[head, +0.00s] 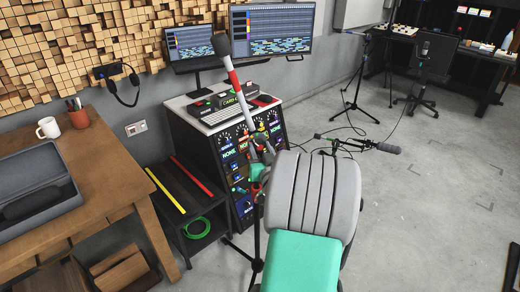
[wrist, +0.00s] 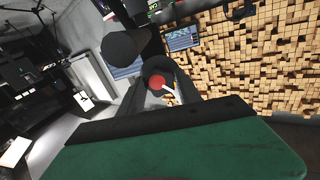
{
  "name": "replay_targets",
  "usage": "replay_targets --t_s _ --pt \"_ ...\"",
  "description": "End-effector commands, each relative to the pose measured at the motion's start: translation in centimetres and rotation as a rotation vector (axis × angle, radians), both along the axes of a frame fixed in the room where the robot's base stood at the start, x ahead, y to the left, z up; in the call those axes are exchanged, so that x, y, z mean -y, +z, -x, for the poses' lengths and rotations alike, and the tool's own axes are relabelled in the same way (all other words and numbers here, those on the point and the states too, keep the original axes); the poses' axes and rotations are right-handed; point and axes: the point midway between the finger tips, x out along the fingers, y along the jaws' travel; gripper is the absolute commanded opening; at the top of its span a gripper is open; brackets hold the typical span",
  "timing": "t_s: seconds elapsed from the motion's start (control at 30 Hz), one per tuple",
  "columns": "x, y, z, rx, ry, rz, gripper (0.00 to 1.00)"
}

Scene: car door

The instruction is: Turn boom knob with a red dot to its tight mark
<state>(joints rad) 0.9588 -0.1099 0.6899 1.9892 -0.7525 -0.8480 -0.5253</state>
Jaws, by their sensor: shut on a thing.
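The boom knob is dark with a red dot (wrist: 158,82) on its face. In the wrist view it sits between the two dark fingers of my gripper (wrist: 161,90), which are shut on it. A white pointer-like strip (wrist: 173,94) shows just right of the red dot. I cannot make out the tight mark. My grey and teal arm hides much of the knob and the stand there.
A black rack (head: 243,203) with lit panels stands just behind the stand. A low dark shelf (head: 188,182) and a wooden table (head: 110,165) are at left. The grey floor at right is mostly clear.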

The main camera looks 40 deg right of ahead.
Motion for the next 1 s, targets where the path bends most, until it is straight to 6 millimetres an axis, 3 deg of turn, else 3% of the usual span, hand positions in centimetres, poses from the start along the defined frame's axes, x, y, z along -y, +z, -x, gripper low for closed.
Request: replay_targets --t_s 0.27,0.67,1.0 --pt "0.0 -0.01 0.01 0.0 0.0 0.0 0.0" --pt "-0.01 -0.11 0.02 0.038 -0.001 -0.074 0.0" --pt "-0.05 -0.11 0.01 0.156 -0.001 -0.294 0.0"
